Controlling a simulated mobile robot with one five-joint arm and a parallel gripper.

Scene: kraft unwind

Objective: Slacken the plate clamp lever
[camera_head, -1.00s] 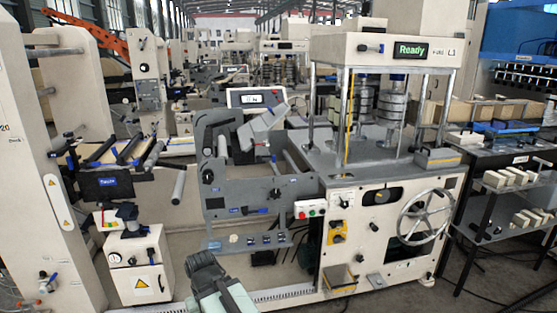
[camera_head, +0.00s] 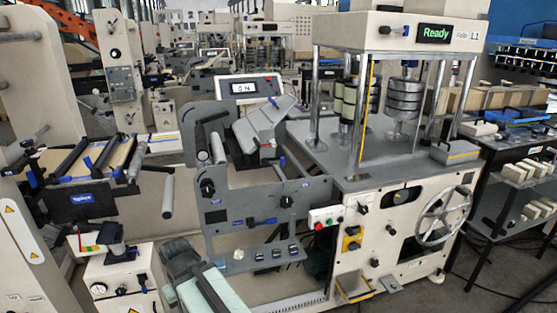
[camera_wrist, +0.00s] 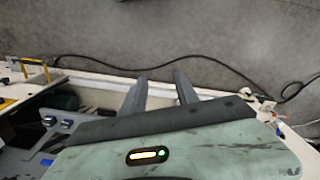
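A grey plate unit (camera_head: 240,195) stands left of the press. A blue-handled lever (camera_head: 262,222) lies roughly level low on its front. A smaller blue handle (camera_head: 282,162) sits higher up, near the rollers. No label tells me which is the plate clamp lever. In the wrist view my gripper (camera_wrist: 160,76) has two dark fingers apart, with nothing between them and bare floor beyond the tips. It touches no lever. In the head view my arm shows at the bottom, below the unit; its fingertips cannot be made out.
The press (camera_head: 400,215) with a handwheel (camera_head: 443,215) stands on the right. A grey shelf (camera_head: 250,256) with small dark blocks juts out below the lever, above my arm. A roller stand (camera_head: 92,200) is at left. Dark cables (camera_wrist: 220,66) lie on the floor.

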